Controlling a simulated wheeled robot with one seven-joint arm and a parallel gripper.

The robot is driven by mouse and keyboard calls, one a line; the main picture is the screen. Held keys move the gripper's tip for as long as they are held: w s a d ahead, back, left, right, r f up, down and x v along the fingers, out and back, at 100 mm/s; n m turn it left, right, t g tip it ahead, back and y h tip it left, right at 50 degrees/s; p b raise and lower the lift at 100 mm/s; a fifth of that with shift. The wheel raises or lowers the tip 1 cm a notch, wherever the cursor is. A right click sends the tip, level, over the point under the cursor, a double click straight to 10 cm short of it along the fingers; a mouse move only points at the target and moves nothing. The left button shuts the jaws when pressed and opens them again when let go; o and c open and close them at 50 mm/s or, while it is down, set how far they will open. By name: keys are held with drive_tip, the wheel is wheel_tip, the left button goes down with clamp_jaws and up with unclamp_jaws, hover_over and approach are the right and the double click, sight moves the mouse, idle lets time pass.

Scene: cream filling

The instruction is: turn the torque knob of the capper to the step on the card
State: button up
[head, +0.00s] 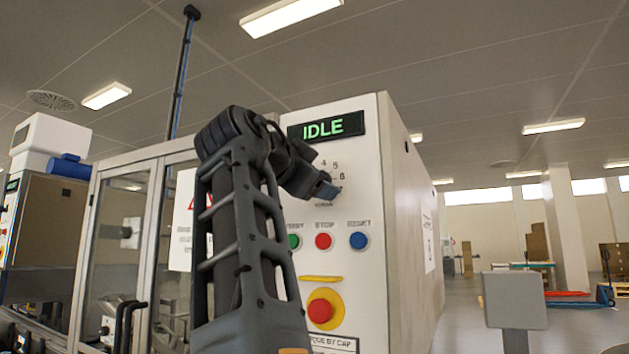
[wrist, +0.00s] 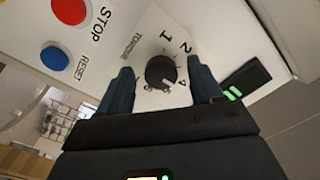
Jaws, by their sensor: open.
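The torque knob (wrist: 160,72) is a round black dial on the capper's pale panel, ringed by step numbers. A pale mark shows at its lower edge in the wrist view; which step it points to is too small to tell surely. My gripper (wrist: 160,68) is open, with one finger on each side of the knob; I cannot tell whether they touch it. In the head view my gripper (head: 327,188) covers most of the knob. The card (head: 335,344) at the panel's bottom reads in part "QUE BY CAP"; its steps are cut off.
The capper's display (head: 326,127) reads IDLE. Below the knob are a green button (head: 294,242), a red STOP button (head: 324,241) and a blue RESET button (head: 359,241). A red emergency stop (head: 321,310) sits lower. A glazed enclosure (head: 125,240) stands left.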

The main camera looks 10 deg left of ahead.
drive_tip(key=b+v, duration=0.2)
drive_tip(key=v, duration=0.5)
drive_tip(key=shift+s, duration=0.35)
drive_tip(key=shift+s+a, duration=0.1)
drive_tip(key=shift+a, duration=0.1)
